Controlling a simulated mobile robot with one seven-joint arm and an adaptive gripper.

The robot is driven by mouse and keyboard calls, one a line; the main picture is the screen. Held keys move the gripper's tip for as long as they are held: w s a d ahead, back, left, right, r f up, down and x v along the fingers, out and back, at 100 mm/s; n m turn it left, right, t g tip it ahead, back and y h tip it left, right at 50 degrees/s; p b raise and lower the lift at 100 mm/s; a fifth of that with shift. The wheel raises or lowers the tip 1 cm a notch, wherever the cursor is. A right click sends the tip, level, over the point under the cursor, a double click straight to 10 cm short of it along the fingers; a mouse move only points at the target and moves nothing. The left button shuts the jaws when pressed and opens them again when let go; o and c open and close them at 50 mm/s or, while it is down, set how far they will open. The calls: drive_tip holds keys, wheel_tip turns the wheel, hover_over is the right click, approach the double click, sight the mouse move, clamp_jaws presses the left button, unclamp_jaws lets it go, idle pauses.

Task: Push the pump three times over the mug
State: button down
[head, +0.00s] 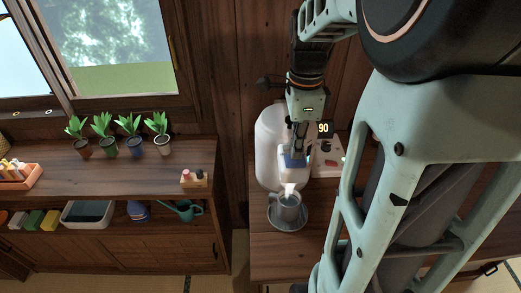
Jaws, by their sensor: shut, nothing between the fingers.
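The mug (288,211) is grey and stands upright on a round grey saucer (297,225) on the wooden counter. A large white rounded dispenser (267,147) stands behind it, with a blue-and-white pump top (291,166) on its right side. A pale spout-like part or stream shows just above the mug opening; I cannot tell which. My gripper (297,157) is shut and empty. It points down at the pump top, with its fingertips at or just above it; contact cannot be told. My gripper hides part of the dispenser.
A panel with a lit "90" display (325,128) is right of my gripper. Several potted plants (130,135) and a small wooden holder (194,178) stand on the left cabinet. My arm covers the right side. The counter in front of the saucer is clear.

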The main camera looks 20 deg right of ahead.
drive_tip(key=shift+f+b, duration=0.7)
drive_tip(key=shift+f, duration=0.4)
drive_tip(key=shift+r, duration=0.2)
drive_tip(key=shift+r+p, duration=1.4)
wheel_tip(320, 180, up, 6)
drive_tip(key=p, duration=0.5)
